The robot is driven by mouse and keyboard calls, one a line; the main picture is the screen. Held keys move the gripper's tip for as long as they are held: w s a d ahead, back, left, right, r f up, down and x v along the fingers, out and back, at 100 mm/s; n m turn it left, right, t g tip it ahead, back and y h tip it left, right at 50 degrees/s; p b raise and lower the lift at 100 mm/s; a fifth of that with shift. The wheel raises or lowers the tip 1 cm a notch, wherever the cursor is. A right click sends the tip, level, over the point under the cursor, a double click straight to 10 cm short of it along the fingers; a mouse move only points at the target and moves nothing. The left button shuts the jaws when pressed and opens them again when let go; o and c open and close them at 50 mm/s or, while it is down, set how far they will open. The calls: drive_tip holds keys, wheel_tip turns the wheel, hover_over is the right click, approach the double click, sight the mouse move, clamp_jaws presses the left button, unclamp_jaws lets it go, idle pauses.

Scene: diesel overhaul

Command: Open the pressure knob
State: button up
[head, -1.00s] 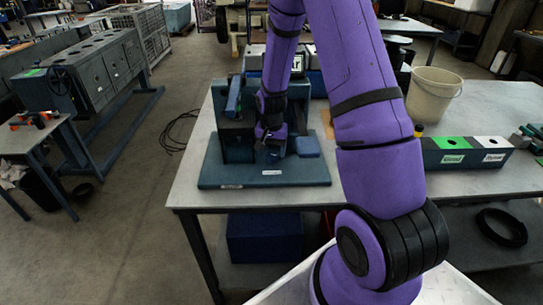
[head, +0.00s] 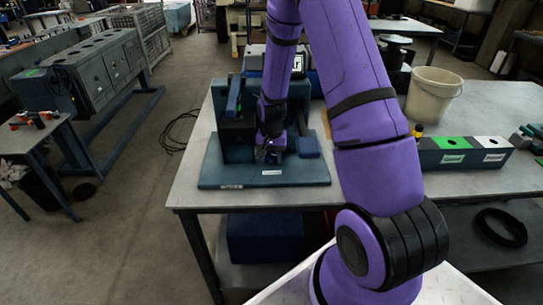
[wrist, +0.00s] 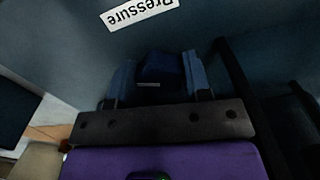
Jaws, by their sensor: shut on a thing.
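The pressure knob (wrist: 160,68) is a dark blue block in the wrist view, just below a white "Pressure" label (wrist: 140,11) that appears tilted. My gripper (wrist: 160,80) has one blue finger on each side of the knob and is shut on it. In the head view my gripper (head: 268,156) is low over the dark blue test stand (head: 215,170) on the bench. My purple wrist hides the knob there. The knob's turn angle cannot be told.
A tall dark block with a blue lever (head: 235,95) stands just left of my gripper. A small blue block (head: 308,147) is to its right. A green-and-white-topped box (head: 463,152) and a beige bucket (head: 434,93) are further right on the bench.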

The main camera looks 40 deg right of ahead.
sight(272, 155)
drive_tip(key=n, duration=0.4)
drive_tip(key=o, duration=0.9)
wheel_tip(272, 155, up, 11)
idle(0.4)
drive_tip(key=shift+f, duration=0.15)
idle(0.3)
